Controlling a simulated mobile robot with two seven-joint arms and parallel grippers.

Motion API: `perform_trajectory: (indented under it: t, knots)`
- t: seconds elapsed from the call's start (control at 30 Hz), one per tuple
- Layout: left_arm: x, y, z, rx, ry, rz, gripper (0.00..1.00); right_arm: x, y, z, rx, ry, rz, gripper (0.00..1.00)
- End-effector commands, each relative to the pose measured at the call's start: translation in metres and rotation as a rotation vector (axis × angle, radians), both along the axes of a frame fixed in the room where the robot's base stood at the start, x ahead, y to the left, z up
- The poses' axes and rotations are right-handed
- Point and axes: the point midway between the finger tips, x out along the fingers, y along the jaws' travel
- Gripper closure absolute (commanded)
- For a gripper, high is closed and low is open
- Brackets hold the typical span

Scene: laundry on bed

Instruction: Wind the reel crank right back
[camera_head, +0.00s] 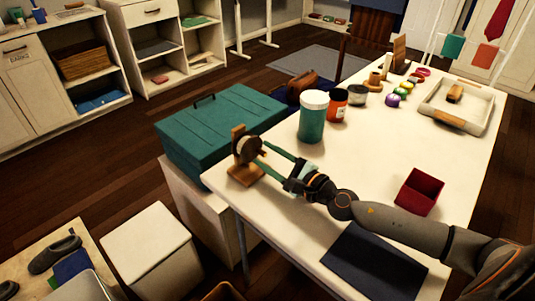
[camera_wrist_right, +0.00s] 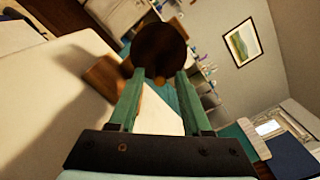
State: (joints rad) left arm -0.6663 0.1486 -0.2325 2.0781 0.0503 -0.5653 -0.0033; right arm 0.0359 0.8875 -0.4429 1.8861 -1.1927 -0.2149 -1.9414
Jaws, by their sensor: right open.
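The reel (camera_head: 246,149) is a dark round drum on a wooden stand (camera_head: 245,176) near the left edge of the white table. It also shows in the right wrist view as a dark, blurred disc (camera_wrist_right: 158,48) straight ahead, with brown wood beside it. My right gripper (camera_head: 263,156) is open, its two green fingers pointing at the reel from the right. In the right wrist view its fingertips (camera_wrist_right: 160,74) reach the lower rim of the disc; I cannot tell if they touch. I cannot make out the crank handle. My left gripper is not in view.
On the white table (camera_head: 350,170), a green jar (camera_head: 313,120) and orange jar (camera_head: 337,104) stand behind my right arm. A green chest (camera_head: 215,130) stands close behind the reel.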

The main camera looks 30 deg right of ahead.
Motion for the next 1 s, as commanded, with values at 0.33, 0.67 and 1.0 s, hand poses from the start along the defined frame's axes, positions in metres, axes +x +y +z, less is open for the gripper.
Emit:
perform_trajectory:
  t: [0.33,0.67,1.0]
  knots:
    - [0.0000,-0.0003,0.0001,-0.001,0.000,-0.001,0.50,0.0015,0.0008,-0.0001,0.000,0.001,0.001,0.55]
    - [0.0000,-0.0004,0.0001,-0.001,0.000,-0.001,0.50,0.0014,0.0007,-0.0001,0.000,0.000,0.000,0.92]
    - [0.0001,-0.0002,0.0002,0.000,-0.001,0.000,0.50,0.0014,0.0007,-0.0001,0.000,0.000,0.000,1.00]
